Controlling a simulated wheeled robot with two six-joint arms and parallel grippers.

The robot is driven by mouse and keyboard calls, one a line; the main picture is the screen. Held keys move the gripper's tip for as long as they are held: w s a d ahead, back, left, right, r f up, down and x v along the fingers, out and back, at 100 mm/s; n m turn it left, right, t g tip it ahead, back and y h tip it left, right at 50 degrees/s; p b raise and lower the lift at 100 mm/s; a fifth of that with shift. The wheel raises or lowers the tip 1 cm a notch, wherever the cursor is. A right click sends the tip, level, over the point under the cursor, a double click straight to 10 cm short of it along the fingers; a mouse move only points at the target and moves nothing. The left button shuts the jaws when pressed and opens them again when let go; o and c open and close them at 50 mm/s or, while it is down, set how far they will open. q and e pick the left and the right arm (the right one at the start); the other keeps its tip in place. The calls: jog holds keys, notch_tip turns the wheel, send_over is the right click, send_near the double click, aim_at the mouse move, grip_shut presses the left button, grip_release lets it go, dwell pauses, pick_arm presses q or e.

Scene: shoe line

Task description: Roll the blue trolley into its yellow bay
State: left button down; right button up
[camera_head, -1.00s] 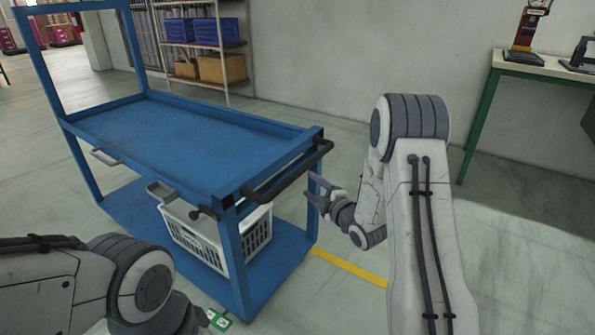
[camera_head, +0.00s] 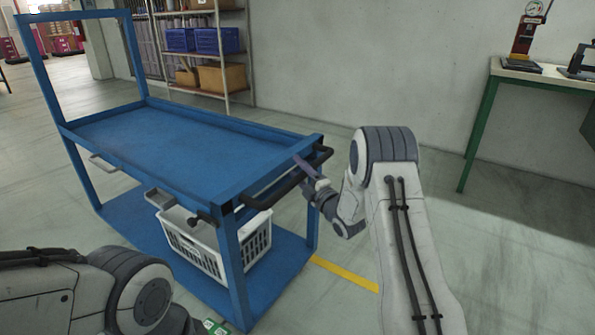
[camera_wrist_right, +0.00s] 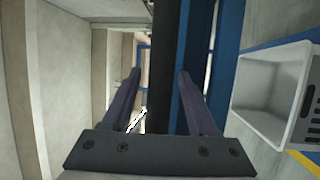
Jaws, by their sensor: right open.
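The blue trolley (camera_head: 175,138) stands upright at the left centre of the head view, with a black push handle (camera_head: 285,178) on its near end. My right gripper (camera_head: 306,168) is at the right part of that handle, jaws open. In the right wrist view, the dark handle bar (camera_wrist_right: 165,50) runs between the two spread fingers (camera_wrist_right: 159,82); I cannot tell whether they touch it. A yellow floor line (camera_head: 345,273) lies right of the trolley's near end.
A white basket (camera_head: 205,248) sits on the trolley's lower deck. A shelf rack (camera_head: 222,55) with blue and brown boxes stands behind, near the wall. A green-legged bench (camera_head: 480,125) stands at the right. Floor between bench and trolley is clear apart from my arm.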

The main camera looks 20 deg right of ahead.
jog(key=shift+w+a+r, duration=0.1)
jog(key=shift+w, duration=0.25)
grip_shut()
dwell(1.2)
